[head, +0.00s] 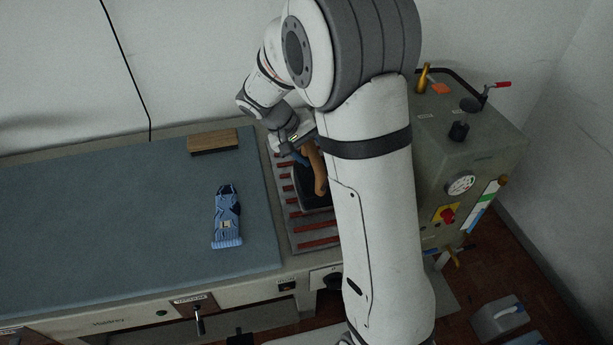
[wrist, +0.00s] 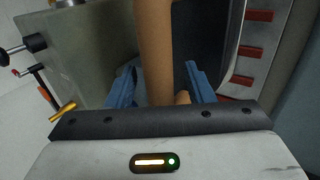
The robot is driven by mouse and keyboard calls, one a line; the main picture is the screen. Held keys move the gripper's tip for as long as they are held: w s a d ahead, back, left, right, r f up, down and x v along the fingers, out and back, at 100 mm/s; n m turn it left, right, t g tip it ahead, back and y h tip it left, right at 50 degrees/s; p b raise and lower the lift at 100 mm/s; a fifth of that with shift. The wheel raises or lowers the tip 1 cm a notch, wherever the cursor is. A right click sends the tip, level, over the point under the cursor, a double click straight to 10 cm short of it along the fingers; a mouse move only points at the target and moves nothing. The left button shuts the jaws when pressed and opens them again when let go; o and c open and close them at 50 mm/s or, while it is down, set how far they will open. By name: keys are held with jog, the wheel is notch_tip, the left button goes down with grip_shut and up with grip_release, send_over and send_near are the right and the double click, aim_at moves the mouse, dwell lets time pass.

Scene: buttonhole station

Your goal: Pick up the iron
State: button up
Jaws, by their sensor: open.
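The iron has a tan handle (head: 319,170) and a dark body, and rests on a grey tray (head: 280,160) with red bars at the right end of the table. My arm hides part of it in the head view. In the wrist view the iron's handle (wrist: 155,45) runs between the two blue fingers of my gripper (wrist: 159,78). The fingers are open, one on each side of the handle, with gaps showing. In the head view my gripper (head: 303,155) is at the handle's far end.
A blue-grey pressing table (head: 110,220) holds a folded blue denim piece (head: 227,215) and a wooden block (head: 213,141). A grey-green machine box (head: 465,160) with a gauge and red knob stands right of my arm. A wall is behind the table.

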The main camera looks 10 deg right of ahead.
jog(key=shift+c, duration=0.6)
grip_shut()
jog(key=shift+w+r, duration=0.1)
jog(key=shift+r, duration=0.05)
